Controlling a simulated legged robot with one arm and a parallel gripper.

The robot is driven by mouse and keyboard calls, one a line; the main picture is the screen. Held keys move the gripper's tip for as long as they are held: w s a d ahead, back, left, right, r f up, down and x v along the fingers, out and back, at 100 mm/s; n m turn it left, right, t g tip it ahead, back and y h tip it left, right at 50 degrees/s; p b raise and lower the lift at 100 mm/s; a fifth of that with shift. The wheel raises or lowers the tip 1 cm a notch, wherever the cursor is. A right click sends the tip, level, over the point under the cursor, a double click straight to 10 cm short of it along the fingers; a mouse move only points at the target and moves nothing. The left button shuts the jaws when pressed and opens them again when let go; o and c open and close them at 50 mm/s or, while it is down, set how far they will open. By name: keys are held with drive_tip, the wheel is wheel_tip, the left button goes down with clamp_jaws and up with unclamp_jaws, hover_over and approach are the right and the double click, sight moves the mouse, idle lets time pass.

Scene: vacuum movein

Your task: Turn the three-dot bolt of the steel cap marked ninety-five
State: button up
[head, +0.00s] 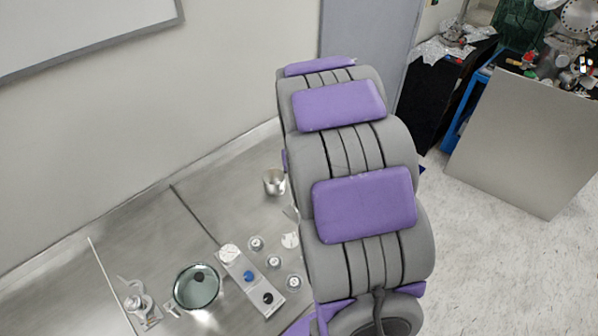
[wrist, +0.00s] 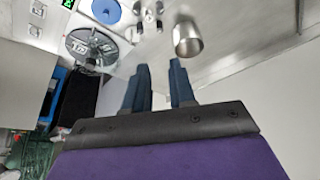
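My gripper (wrist: 160,72) shows in the wrist view with its two dark fingers apart and nothing visible between them. In the head view my grey and purple arm hides it. Small round steel caps stand on the metal table in the head view: one at the back (head: 256,243), one in the middle (head: 274,262) and one at the front (head: 294,282). Their markings are too small to read, so I cannot tell which is ninety-five. In the wrist view a small steel piece with knobs (wrist: 150,12) lies beyond the fingertips, cut by the top edge. No three-dot bolt can be made out.
A steel cup (head: 274,181) stands near my arm; it also shows in the wrist view (wrist: 187,40). A panel with blue and black knobs (head: 252,278) and a round glass dish (head: 197,286) are on the table. A wall bounds the back.

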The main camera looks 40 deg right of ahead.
drive_tip(key=shift+o, duration=0.3)
drive_tip(key=shift+o, duration=0.8)
drive_tip(key=shift+w+a, duration=0.2)
drive_tip(key=shift+w, duration=0.1)
drive_tip(key=shift+o, duration=0.4)
drive_tip(key=w+a+r+n+t+y+b, duration=0.1)
drive_tip(key=w+a+r+n+y+b, duration=0.1)
drive_tip(key=w+a+n+b, duration=0.1)
drive_tip(key=shift+w+a+r+n+b, duration=0.15)
drive_tip(key=shift+w+r+n+b, duration=0.3)
drive_tip(key=shift+w+n, duration=0.6)
drive_tip(key=s+d+f+n+g+y+b, duration=0.1)
drive_tip(key=s+d+f+n+b, duration=0.1)
drive_tip(key=s+d+n+b, duration=0.3)
drive_tip(key=d+f+n+y+b, duration=0.1)
drive_tip(key=d+n+y+b, duration=0.15)
drive_tip(key=d, duration=0.35)
drive_tip(key=shift+h, duration=0.45)
drive_tip(key=b+x, duration=0.1)
drive_tip(key=x, duration=0.4)
drive_tip(key=b+x, duration=0.1)
drive_tip(key=x, duration=0.5)
drive_tip(key=b+x, duration=0.2)
drive_tip(key=x, duration=0.3)
drive_tip(key=shift+s+a+f, duration=0.15)
drive_tip(key=shift+s+f, duration=0.1)
drive_tip(key=shift+f, duration=0.2)
drive_tip(key=shift+c, duration=0.2)
clamp_jaws()
